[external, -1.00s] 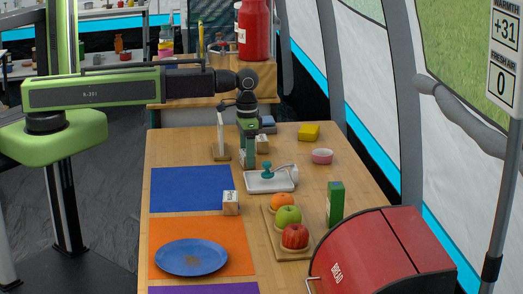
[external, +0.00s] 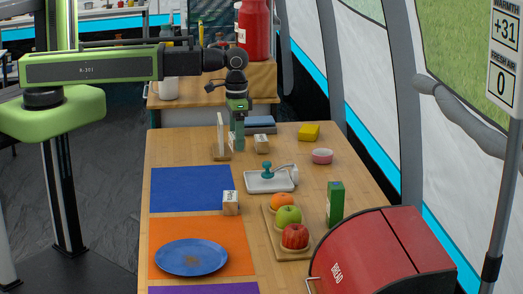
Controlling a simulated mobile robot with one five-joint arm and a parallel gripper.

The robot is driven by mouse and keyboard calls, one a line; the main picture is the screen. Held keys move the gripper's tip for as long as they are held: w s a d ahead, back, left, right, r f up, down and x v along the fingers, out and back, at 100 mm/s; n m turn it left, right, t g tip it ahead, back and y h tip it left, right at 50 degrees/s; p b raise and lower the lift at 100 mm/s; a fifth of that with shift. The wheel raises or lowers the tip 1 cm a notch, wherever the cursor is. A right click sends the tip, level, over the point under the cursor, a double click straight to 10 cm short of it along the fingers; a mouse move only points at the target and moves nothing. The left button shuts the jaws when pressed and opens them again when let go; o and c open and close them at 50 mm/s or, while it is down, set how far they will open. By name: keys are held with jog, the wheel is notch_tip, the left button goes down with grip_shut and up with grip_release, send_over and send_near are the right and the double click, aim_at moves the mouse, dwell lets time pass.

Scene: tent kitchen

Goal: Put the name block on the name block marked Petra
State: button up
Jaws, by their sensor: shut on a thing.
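A wooden name block (external: 230,203) with a white label stands at the lower right corner of the blue mat. A second name block (external: 262,144) stands farther back, right of my gripper. The writing on both is too small to read. My gripper (external: 238,146) points down over the back of the table, between a white upright card on a wooden foot (external: 220,137) and the second block. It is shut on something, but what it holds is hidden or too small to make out. It looks apart from the second block.
A white tray with a teal-handled tool (external: 268,182) lies in front of the gripper. The blue mat (external: 185,190) is bare.

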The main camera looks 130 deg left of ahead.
jog(key=d+r, duration=0.1)
jog(key=d+r+p, duration=0.1)
jog(key=d, duration=0.1)
jog(key=w+d+r+p, duration=0.1)
jog(key=d, duration=0.1)
